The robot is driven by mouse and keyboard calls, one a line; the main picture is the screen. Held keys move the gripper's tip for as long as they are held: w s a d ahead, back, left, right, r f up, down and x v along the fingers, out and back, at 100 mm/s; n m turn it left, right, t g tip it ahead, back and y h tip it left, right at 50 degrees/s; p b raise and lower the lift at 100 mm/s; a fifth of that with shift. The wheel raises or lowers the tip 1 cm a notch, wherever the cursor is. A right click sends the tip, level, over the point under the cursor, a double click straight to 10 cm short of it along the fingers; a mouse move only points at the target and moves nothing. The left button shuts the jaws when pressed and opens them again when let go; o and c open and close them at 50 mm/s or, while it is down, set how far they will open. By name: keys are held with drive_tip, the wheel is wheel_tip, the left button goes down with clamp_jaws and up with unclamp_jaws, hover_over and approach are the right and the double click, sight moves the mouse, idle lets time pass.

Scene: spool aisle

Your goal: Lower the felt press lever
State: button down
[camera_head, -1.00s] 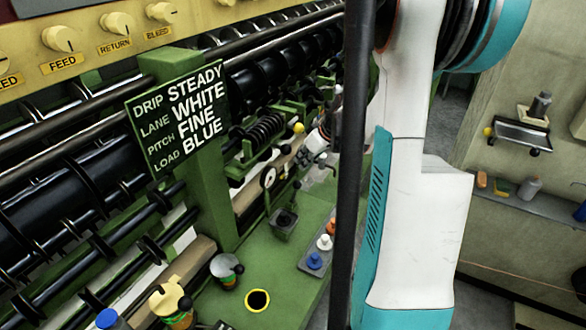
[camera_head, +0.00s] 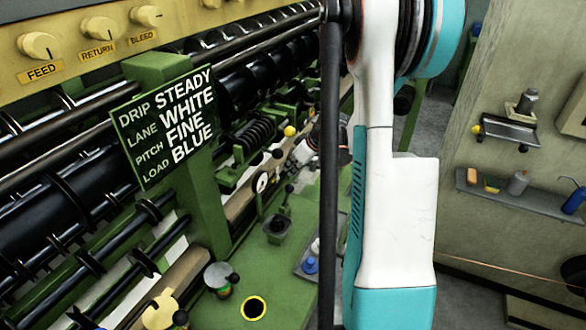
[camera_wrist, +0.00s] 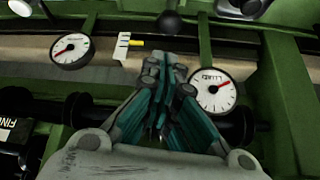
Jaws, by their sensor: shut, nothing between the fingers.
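I cannot tell for certain which part is the felt press lever. A yellow ball knob (camera_head: 290,131) sits by the machine's coiled spring in the head view. A short lever with a black knob (camera_head: 289,188) stands on the green bench, nearer to me. In the wrist view my gripper (camera_wrist: 168,72) is shut and empty, in front of the machine's rail. A black ball knob (camera_wrist: 170,22) shows just beyond its fingertips, apart from them in the picture. A dial with a red needle (camera_wrist: 213,90) is right beside the fingers. My arm and a dark pole hide part of the head view.
A green post with a lettered sign (camera_head: 165,118) stands at the left. The green bench (camera_head: 215,312) holds a small cup (camera_head: 221,278), a yellow-rimmed hole (camera_head: 254,308) and a tray with a blue bottle (camera_head: 310,265). A wall shelf (camera_head: 525,200) is at right.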

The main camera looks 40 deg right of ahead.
drive_tip(key=b, duration=0.1)
hover_over(288, 197)
drive_tip(key=w, duration=0.3)
wheel_tip(288, 197, down, 6)
drive_tip(key=r, duration=0.1)
drive_tip(key=shift+s+d+f, duration=0.1)
drive_tip(key=shift+d+f, duration=0.15)
drive_tip(key=shift+s+b, duration=0.1)
drive_tip(key=shift+b, duration=0.25)
